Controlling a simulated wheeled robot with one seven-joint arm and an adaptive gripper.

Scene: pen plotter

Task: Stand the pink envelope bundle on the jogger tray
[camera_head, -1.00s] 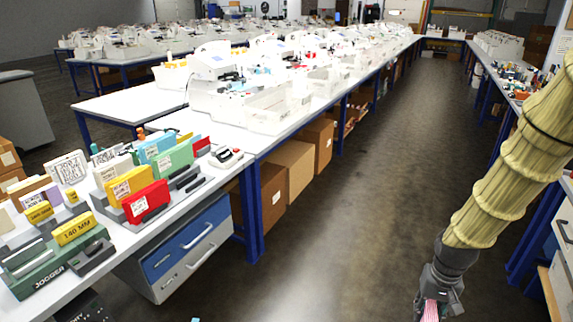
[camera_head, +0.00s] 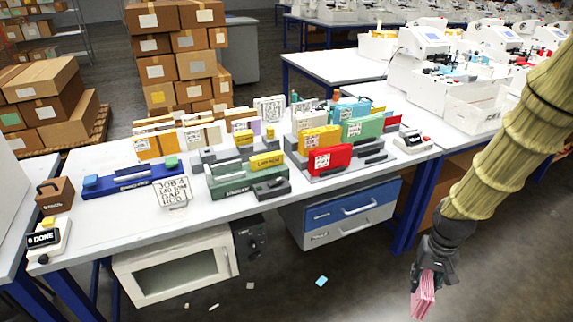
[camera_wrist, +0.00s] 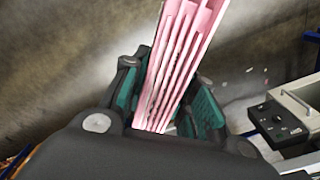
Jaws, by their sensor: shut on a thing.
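The pink envelope bundle (camera_head: 424,297) is in my gripper (camera_head: 432,268) at the lower right of the head view, held over the floor, to the right of the table. In the wrist view the bundle (camera_wrist: 182,60) shows as several layered pink edges between the dark, green-padded fingers of the gripper (camera_wrist: 166,105), which is shut on it. The green jogger tray (camera_head: 235,192), lettered JOGGER, sits at the table's front edge in the middle of the head view, well left of the gripper.
Racks with red (camera_head: 328,159), yellow and green bundles stand right of the jogger. A blue tray (camera_head: 130,188) and a white job card (camera_head: 173,192) are to its left. Drawers (camera_head: 350,212) and a white cabinet are below the table. Floor in front is mostly clear.

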